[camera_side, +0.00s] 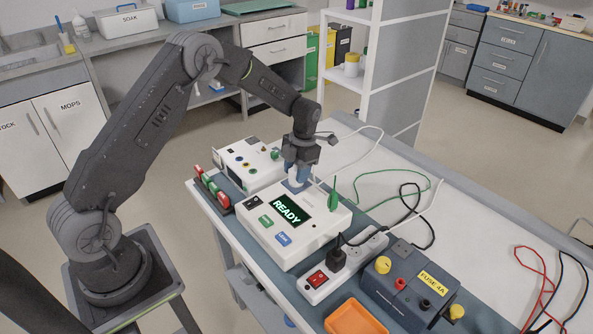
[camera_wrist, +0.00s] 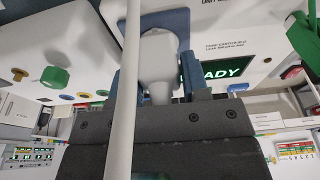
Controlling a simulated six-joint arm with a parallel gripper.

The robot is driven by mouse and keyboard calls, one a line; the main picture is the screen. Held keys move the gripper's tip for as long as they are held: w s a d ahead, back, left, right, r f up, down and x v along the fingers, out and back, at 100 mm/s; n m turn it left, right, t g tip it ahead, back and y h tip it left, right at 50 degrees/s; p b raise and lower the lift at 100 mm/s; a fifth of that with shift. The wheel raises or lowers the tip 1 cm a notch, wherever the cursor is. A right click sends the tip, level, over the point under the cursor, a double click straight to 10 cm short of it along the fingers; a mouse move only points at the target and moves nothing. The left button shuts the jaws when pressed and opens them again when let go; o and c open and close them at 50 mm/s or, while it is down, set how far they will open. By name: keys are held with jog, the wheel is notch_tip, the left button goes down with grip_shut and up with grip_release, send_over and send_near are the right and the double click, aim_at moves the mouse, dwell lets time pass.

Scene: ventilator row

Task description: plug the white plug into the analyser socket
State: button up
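The analyser (camera_side: 296,240) is a white box with a lit READY display (camera_side: 287,210); part of the display also shows in the wrist view (camera_wrist: 222,68). My gripper (camera_side: 298,181) points down at the rear of its top. In the wrist view its blue fingers (camera_wrist: 160,75) stand on both sides of the white plug (camera_wrist: 158,62) and appear shut on it. The plug's far end meets the blue-grey socket plate (camera_wrist: 166,20), which also shows in the side view (camera_side: 291,188). The plug hides the socket holes, so I cannot tell how far in it is.
A white cable (camera_wrist: 124,95) crosses close to the wrist camera. Another white instrument (camera_side: 246,163) stands behind the analyser. A power strip (camera_side: 345,265) with a black plug, a grey fuse box (camera_side: 408,288) and an orange tray (camera_side: 355,318) lie in front. Loose cables lie to the right.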

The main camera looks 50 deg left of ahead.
jog(key=o, duration=0.4)
jog(key=shift+o, duration=0.2)
notch_tip(320, 180, up, 13)
jog(key=w, duration=0.3)
jog(key=s+d+r+m+t, duration=0.2)
jog(key=s+d+r+m, duration=0.2)
jog(key=s+r+m, duration=0.35)
jog(key=s+d+r+m+t, duration=0.2)
jog(key=s+r+m, duration=0.2)
jog(key=s+m, duration=0.35)
jog(key=s+d+r+m+t, duration=0.1)
jog(key=s+d+r+m, duration=0.2)
jog(key=s+m, duration=0.45)
jog(key=s+d+f+m+t, duration=0.2)
jog(key=s+m, duration=0.6)
jog(key=m, duration=0.5)
jog(key=shift+f+t, duration=0.25)
jog(key=shift+t, duration=0.15)
